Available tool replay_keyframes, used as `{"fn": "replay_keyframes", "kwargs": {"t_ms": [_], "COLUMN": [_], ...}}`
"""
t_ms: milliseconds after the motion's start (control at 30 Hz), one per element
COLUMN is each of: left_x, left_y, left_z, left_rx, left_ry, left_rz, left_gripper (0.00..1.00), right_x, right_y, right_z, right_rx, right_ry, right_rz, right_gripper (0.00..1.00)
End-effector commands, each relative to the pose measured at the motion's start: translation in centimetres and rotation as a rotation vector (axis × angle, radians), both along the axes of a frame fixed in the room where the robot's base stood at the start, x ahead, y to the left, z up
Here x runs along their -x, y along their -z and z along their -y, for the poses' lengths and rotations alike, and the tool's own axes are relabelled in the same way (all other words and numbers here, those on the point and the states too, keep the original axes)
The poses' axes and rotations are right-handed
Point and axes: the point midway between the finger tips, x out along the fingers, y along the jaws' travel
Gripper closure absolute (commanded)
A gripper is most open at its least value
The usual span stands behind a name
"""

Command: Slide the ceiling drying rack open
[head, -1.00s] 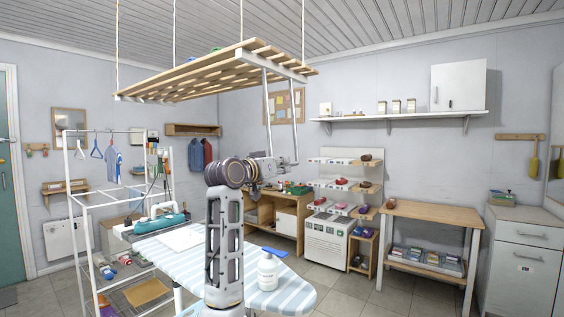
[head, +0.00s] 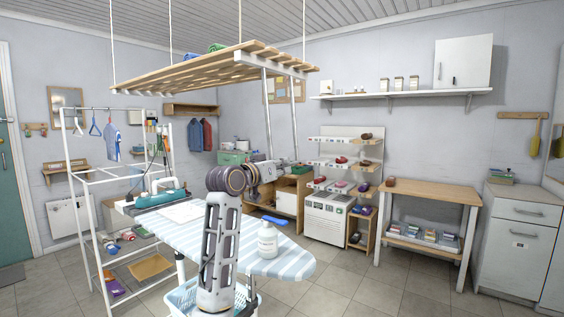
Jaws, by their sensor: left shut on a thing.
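The ceiling drying rack (head: 185,72) is a wooden slatted frame hung on thin cords, at the upper middle of the head view. A pale U-shaped handle (head: 295,115) hangs from its near right end. My left gripper (head: 285,166) is at the bottom of this handle, below the rack, and is shut on it. The fingertips are small and partly hidden against the furniture behind. My right gripper is not in view.
A striped ironing board (head: 290,262) with a white bottle (head: 267,241) stands below, close to my left arm. A white clothes stand (head: 85,215) is at left. A shoe rack (head: 345,140) and wooden table (head: 430,192) stand behind at right.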

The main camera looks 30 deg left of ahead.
Motion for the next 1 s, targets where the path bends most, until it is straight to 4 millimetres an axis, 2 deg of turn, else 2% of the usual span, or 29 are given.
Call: {"fn": "replay_keyframes", "kwargs": {"t_ms": [33,200,667,700,800,1000], "left_x": [-0.05,-0.03,-0.01,-0.01,-0.01,0.19], "left_y": [0.79,1.55,1.67,1.67,1.65,1.63], "left_z": [0.01,0.01,0.04,0.04,0.04,0.01], "left_rx": [-0.001,0.000,0.000,0.000,0.000,0.000], "left_ry": [0.001,0.001,0.001,0.001,0.001,0.001], "left_rz": [-0.008,-0.006,-0.005,-0.005,-0.005,-0.004], "left_gripper": [1.00,1.00,1.00,0.87,0.74,0.72], "right_x": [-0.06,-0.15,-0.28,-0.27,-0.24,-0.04], "right_y": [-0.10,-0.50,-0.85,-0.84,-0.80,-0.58], "right_z": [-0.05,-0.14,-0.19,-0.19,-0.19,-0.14], "right_rx": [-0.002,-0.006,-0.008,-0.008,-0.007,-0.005], "right_ry": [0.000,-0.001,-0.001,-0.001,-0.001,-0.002], "right_rz": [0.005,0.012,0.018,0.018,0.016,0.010], "right_gripper": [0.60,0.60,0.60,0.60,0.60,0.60]}}
